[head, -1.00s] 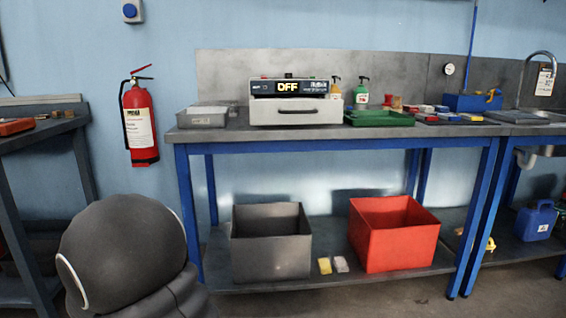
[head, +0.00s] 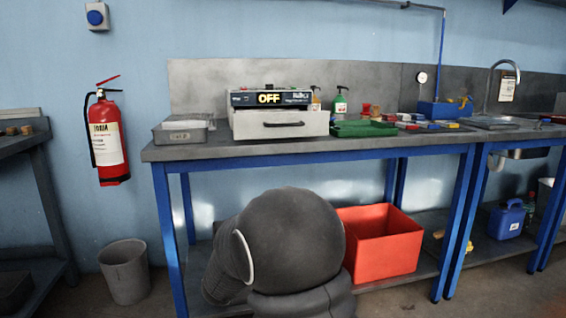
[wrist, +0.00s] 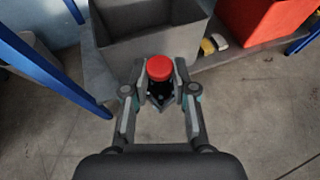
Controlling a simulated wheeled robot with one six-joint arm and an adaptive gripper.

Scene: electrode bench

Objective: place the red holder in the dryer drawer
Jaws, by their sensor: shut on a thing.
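My gripper (wrist: 160,84) is in the wrist view, shut on the red holder (wrist: 159,67). The holder shows a round red top between the two fingertips, with a dark part below it. It is held above the floor, in front of the grey box. Neither the holder nor the gripper shows in the head view. The dryer (head: 270,97) is a pale box on the bench top with a lit panel reading OFF.
The grey bench (head: 300,146) has a grey tray (head: 182,133) left of the dryer and a green tray (head: 364,129) right of it. Below are a red box (head: 378,240) and the grey box (wrist: 150,48). A waste bin (head: 125,272) stands at the left. My arm hides part of the lower shelf.

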